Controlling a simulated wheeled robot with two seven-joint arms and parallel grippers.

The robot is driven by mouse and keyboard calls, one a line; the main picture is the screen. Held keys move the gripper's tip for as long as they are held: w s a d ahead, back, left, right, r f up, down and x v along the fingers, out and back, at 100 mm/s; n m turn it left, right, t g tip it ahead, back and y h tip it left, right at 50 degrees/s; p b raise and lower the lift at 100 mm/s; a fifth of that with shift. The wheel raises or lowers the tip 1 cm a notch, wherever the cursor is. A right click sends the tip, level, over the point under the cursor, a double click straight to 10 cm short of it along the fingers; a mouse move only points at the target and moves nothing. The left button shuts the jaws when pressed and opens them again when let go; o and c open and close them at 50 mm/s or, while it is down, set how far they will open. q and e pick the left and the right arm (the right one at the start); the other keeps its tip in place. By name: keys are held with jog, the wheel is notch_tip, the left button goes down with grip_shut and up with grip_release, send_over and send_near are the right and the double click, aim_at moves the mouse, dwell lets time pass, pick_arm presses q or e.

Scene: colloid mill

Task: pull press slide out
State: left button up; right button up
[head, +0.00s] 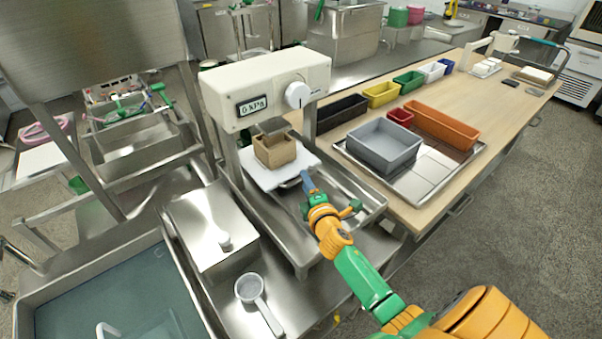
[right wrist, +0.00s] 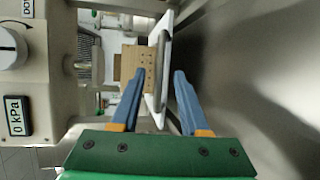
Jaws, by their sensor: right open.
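The press (head: 265,85) is a cream machine with a dial and a display reading 0 kPa. Under its head is the press slide, a white plate (head: 262,180) with a grey bar handle (right wrist: 163,75) on its front edge. A brown, wood-like box mould (head: 274,152) sits on the plate; its holed side also shows in the right wrist view (right wrist: 138,66). My right gripper (head: 307,181) is open at the front of the slide. In the right wrist view, the handle appears between its blue fingertips (right wrist: 160,76); contact cannot be told. My left gripper is not in view.
A steel tray (head: 372,205) with raised rims lies under the slide. A steel box (head: 210,228), a ladle (head: 251,289) and a water-filled sink (head: 120,290) are at left.

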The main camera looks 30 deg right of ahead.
jog(key=shift+w+d, duration=0.15)
jog(key=shift+w, duration=0.4)
jog(key=shift+b+x, duration=0.35)
jog(key=shift+x, duration=0.9)
jog(key=shift+s, duration=0.1)
jog(key=shift+c, duration=0.6)
grip_shut()
jog(key=shift+r, duration=0.1)
